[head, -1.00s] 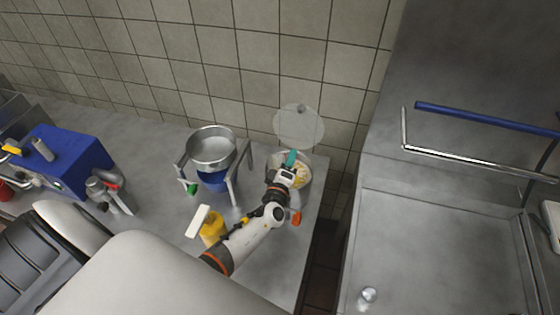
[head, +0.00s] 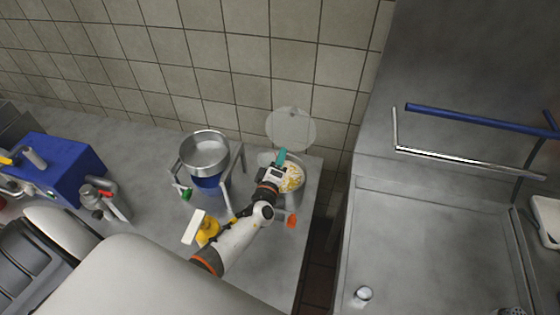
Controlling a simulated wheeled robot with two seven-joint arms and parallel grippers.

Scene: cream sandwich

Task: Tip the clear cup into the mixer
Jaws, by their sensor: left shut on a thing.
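The mixer (head: 299,202) appears to be the round steel pot near the counter's right corner. Pale and yellowish bits lie in it, and its clear round lid (head: 290,128) stands raised behind. My left gripper (head: 281,160), with teal fingertips, is over the pot's left and back part. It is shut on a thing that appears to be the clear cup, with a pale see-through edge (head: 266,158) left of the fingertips. The gripper hides most of it, so I cannot tell its tilt or contents. My right gripper is not in view.
A steel bowl (head: 205,165) on a legged stand, with a blue container (head: 210,184) below, is left of the pot. A blue machine (head: 62,165) is far left. A small shiny jar (head: 363,294) is on the right.

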